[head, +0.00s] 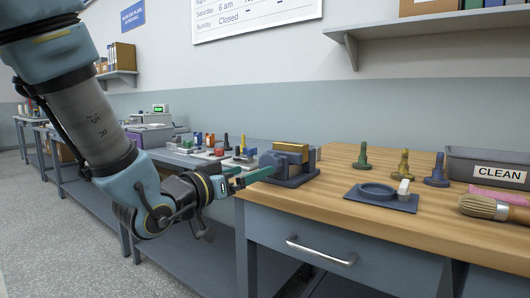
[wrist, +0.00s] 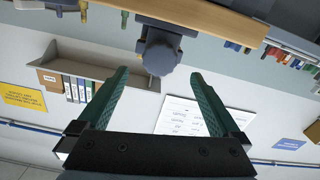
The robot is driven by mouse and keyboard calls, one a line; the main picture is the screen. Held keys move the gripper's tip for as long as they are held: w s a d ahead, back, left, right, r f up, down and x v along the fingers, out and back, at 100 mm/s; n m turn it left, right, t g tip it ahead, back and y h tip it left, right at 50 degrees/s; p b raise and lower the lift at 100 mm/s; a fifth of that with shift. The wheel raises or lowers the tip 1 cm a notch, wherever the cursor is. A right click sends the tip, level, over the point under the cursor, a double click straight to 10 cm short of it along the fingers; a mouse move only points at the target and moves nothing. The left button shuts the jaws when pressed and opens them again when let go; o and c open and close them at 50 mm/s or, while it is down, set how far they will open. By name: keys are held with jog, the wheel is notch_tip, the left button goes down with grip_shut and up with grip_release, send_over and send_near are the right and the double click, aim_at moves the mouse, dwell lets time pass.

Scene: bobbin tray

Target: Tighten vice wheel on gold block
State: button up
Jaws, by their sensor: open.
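The gold block (head: 291,147) sits in the grey-blue vice (head: 284,160) at the left end of the wooden bench. My gripper (head: 254,173) is just left of the vice, its green fingers pointing at it. In the wrist view, which is upside down, the dark lobed vice wheel (wrist: 160,52) is straight ahead, roughly centred in the gap between my open fingers (wrist: 160,74). The wheel appears just beyond the fingertips, with nothing held. In the head view the wheel cannot be made out, and contact cannot be judged there.
On the wooden bench (head: 340,162) stand green, gold and blue bobbin-like pieces, a blue tray (head: 400,203) with a ring, a grey CLEAN bin (head: 462,160) and a brush (head: 492,208). A lower side bench (head: 195,155) holds several small coloured parts.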

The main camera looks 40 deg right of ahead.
aim_at(267, 165)
jog(key=shift+w+d+r+p, duration=0.15)
jog(key=shift+d+r+p, duration=0.05)
jog(key=shift+d+p, duration=0.7)
jog(key=shift+f+x, duration=0.1)
jog(key=shift+x, duration=1.15)
jog(key=shift+f+x, duration=0.15)
jog(key=shift+x, duration=1.15)
jog(key=shift+c, duration=0.2)
jog(key=c, duration=1.3)
jog(key=shift+b, duration=0.3)
